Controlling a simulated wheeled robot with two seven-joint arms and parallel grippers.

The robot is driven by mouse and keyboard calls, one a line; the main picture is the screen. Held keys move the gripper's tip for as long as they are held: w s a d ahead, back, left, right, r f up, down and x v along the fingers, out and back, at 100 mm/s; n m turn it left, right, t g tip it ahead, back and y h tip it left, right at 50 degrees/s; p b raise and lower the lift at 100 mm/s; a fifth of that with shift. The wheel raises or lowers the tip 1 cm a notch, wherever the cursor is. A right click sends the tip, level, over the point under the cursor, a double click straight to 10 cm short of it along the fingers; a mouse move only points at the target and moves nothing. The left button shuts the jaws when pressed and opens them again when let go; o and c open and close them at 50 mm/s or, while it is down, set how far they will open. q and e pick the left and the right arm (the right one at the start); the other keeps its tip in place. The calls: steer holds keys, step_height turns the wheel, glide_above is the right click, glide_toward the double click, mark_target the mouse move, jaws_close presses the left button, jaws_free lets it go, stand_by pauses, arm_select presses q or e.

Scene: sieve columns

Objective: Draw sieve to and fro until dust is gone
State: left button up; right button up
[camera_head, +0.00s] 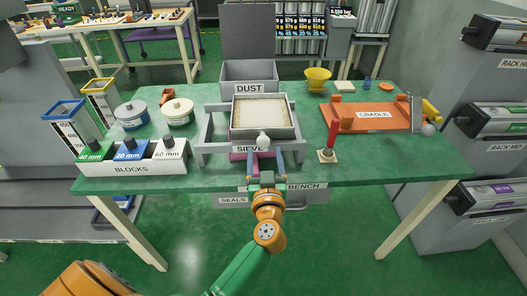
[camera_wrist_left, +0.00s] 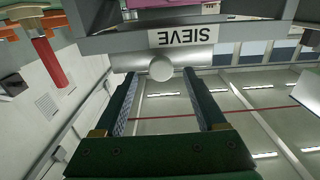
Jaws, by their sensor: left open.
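The sieve (camera_head: 293,131) is a grey square tray with pale cream material in it, set in a grey frame (camera_head: 208,137) near the middle of the green bench. A round pale knob (camera_head: 263,139) sticks out at its front, and it also shows in the wrist view (camera_wrist_left: 161,68). My left gripper (camera_head: 266,156) is open in front of the sieve. In the wrist view its two fingers (camera_wrist_left: 161,82) point at the knob, one on each side, with gaps and no visible contact. The grey DUST box (camera_head: 249,88) stands behind the sieve with its lid up. My right gripper is out of view.
The orange cradle (camera_head: 350,117) lies further right. A yellow funnel (camera_head: 318,79) stands at the back. Bench surface front right is clear.

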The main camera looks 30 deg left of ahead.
mark_target(263, 145)
arm_select(q)
steer(key=x, duration=0.5)
steer(key=shift+a+r+b, duration=0.1)
steer(key=shift+b, duration=0.2)
jaws_close()
stand_by(1.0)
